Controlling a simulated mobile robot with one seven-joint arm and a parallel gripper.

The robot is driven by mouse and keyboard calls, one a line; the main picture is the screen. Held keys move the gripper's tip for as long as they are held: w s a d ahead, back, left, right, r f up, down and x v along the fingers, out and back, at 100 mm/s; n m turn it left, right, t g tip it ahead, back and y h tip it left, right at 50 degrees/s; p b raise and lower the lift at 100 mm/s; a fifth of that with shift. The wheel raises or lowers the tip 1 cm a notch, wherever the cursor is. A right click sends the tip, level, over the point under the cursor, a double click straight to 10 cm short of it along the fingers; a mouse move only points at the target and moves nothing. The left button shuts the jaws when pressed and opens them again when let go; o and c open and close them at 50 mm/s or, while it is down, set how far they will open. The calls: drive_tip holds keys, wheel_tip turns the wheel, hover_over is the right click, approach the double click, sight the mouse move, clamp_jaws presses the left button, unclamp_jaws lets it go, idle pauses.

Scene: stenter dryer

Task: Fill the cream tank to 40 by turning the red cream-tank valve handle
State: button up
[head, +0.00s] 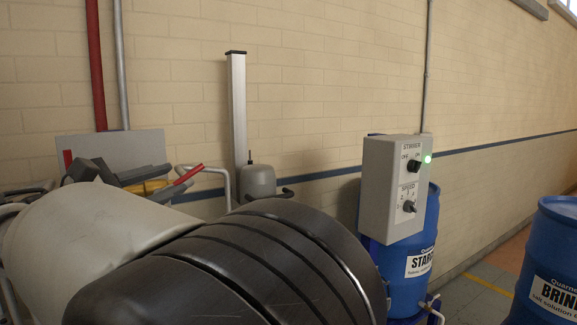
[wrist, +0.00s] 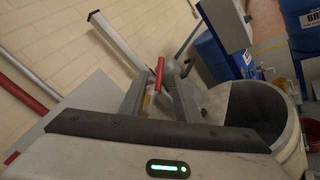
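The red valve handle (wrist: 160,72) shows in the wrist view between and just beyond my fingertips, with gaps on both sides. In the head view the red handle (head: 188,174) slants up to the right, at the right of my gripper (head: 122,172). My gripper (wrist: 160,88) is open, its two grey fingers apart. I cannot tell whether a finger touches the handle. A large round open vessel (wrist: 292,150) with a dark inside stands at the right of the wrist view; I cannot tell if it is the cream tank. No level reading is legible.
A grey control box (head: 393,188) with a lit green lamp stands before a blue barrel (head: 406,272). Another blue barrel (head: 548,262) is at the far right. A grey panel (head: 140,147), a red pipe (head: 95,65) and a post (head: 238,110) stand near the brick wall.

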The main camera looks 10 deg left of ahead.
sight(197, 171)
drive_tip(key=p+x, duration=0.1)
drive_tip(key=x, duration=1)
drive_tip(key=shift+w+d, duration=0.15)
drive_tip(key=shift+w, duration=0.1)
clamp_jaws()
